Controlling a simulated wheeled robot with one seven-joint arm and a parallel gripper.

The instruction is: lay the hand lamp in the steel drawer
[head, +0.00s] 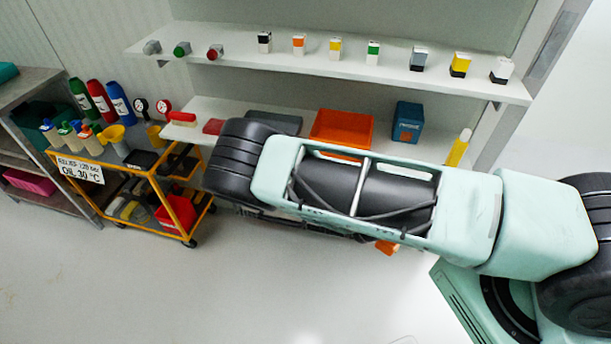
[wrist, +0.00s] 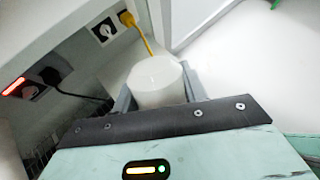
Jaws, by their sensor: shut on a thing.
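In the wrist view my gripper (wrist: 162,98) is shut on a white, round-ended cylinder (wrist: 158,82), with a grey finger on each side. Only its pale end shows, so I cannot tell for sure that it is the hand lamp. In the head view my gripper is hidden behind my arm. A small orange piece (head: 386,247) shows under the arm; I cannot tell what it belongs to. I cannot make out a steel drawer for certain in either view. A dark grey shallow tray (head: 273,122) lies on the lower shelf.
The lower shelf also holds an orange tray (head: 342,128), a blue box (head: 407,122) and a leaning yellow tube (head: 458,148). Small containers line the upper shelf (head: 330,66). A loaded yellow trolley (head: 130,185) stands left. Wall sockets (wrist: 107,30) and cables are near my gripper. The front floor is clear.

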